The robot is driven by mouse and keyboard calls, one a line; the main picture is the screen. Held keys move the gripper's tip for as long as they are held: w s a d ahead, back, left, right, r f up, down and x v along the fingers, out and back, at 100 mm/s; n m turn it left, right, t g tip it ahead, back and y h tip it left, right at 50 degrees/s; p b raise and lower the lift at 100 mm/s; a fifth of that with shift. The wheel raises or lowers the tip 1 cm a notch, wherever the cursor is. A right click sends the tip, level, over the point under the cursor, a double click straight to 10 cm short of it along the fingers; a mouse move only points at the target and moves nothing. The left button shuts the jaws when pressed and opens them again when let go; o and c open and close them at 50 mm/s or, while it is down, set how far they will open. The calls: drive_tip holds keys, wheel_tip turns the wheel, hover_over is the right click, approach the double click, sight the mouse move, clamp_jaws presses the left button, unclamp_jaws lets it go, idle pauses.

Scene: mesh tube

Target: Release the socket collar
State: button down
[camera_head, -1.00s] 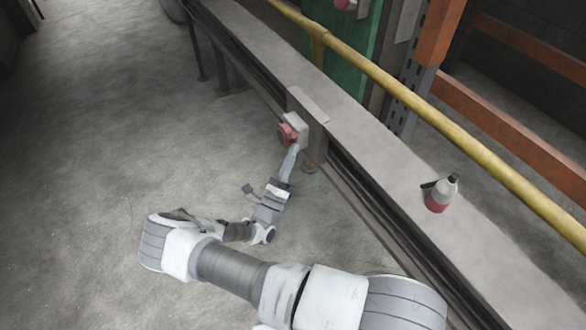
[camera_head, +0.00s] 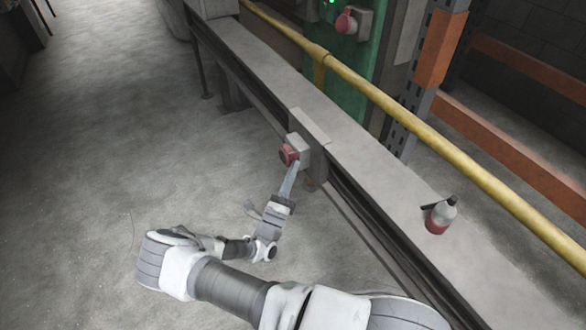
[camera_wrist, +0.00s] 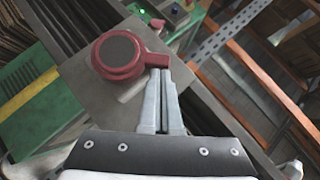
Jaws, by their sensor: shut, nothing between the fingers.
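The socket collar is a red ring with a dark round centre (camera_wrist: 119,53) and a red tab on its right, mounted on a grey box face. In the head view the red collar (camera_head: 288,154) sits on a light grey box (camera_head: 299,146) on the side of the long beam. My gripper (camera_wrist: 160,75) is shut and empty. Its fingertips are at the collar's red tab, just right of the ring; whether they touch it I cannot tell. In the head view my gripper (camera_head: 294,167) reaches up to the collar from below.
A grey beam (camera_head: 370,185) runs diagonally beside my arm, with a spray bottle (camera_head: 440,216) on top. A yellow rail (camera_head: 400,113) runs above it. Another red socket (camera_head: 346,21) is on a green post (camera_head: 351,55) behind. The floor at left is clear.

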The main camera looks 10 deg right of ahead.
sight(289, 155)
drive_tip(key=shift+r, duration=0.15)
drive_tip(key=r+n+y+p, duration=0.1)
drive_tip(key=p, duration=0.1)
drive_tip(key=r+n+y+p, duration=0.1)
drive_tip(key=n+p, duration=0.1)
drive_tip(key=n+y+p, duration=0.1)
drive_tip(key=p, duration=0.2)
drive_tip(key=shift+w+a+r+y, duration=0.1)
drive_tip(key=shift+w+r+y, duration=0.2)
drive_tip(key=shift+r, duration=0.1)
drive_tip(key=n+g+p, duration=0.1)
drive_tip(key=p, duration=0.1)
drive_tip(key=w+r+n+y+p, duration=0.1)
drive_tip(key=n+p, duration=0.1)
drive_tip(key=p, duration=0.1)
drive_tip(key=shift+a+r+g+y, duration=0.1)
drive_tip(key=shift+a+g+y, duration=0.1)
drive_tip(key=shift+g+y, duration=0.15)
drive_tip(key=shift+w+r+n+g+y, duration=0.15)
drive_tip(key=shift+n+g+y, duration=0.1)
drive_tip(key=shift+n, duration=0.25)
drive_tip(key=shift+w+f, duration=0.1)
drive_tip(key=shift+f, duration=0.25)
